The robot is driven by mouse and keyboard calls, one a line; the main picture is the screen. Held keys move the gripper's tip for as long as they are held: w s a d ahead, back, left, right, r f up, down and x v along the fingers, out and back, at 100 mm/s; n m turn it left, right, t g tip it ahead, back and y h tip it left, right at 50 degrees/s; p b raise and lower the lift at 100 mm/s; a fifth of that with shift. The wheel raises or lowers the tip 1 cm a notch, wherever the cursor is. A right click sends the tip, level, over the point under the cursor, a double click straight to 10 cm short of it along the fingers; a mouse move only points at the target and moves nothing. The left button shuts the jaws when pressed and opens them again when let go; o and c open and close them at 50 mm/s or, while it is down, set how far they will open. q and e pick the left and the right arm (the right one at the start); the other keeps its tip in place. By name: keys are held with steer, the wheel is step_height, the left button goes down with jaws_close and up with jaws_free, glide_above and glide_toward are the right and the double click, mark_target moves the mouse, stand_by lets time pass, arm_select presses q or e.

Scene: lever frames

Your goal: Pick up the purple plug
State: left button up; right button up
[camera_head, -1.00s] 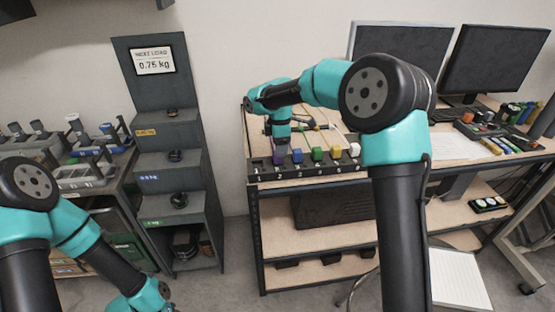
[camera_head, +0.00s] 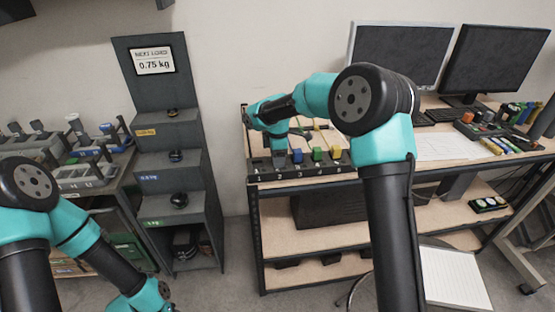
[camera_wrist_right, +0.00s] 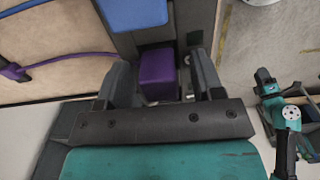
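The purple plug (camera_wrist_right: 158,74) stands in the black numbered strip (camera_head: 320,172) on the workbench. In the right wrist view it is between the two fingers of my right gripper (camera_wrist_right: 162,80). The fingers are apart, with a gap showing on each side of the plug. In the head view my right gripper (camera_head: 279,157) is down at the strip's left end and hides the purple plug. The blue plug (camera_head: 297,156) is just to the right and also shows in the wrist view (camera_wrist_right: 132,12). My left arm is at lower left, its gripper out of frame.
Green (camera_head: 317,154) and yellow (camera_head: 335,154) plugs stand further right along the strip. Loose cables lie behind it, including a purple cable (camera_wrist_right: 50,60). Monitors (camera_head: 495,62) stand at the back right. A grey stepped stand (camera_head: 168,150) is left of the bench.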

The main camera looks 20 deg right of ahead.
steer(key=c, duration=0.9)
steer(key=shift+r, duration=0.1)
steer(key=shift+c, duration=0.2)
steer(key=shift+r, duration=1.7)
steer(key=s+a+r, duration=0.1)
steer(key=s+a, duration=0.3)
steer(key=s, duration=1.1)
steer(key=shift+s+a+r, duration=0.2)
steer(key=shift+w, duration=0.1)
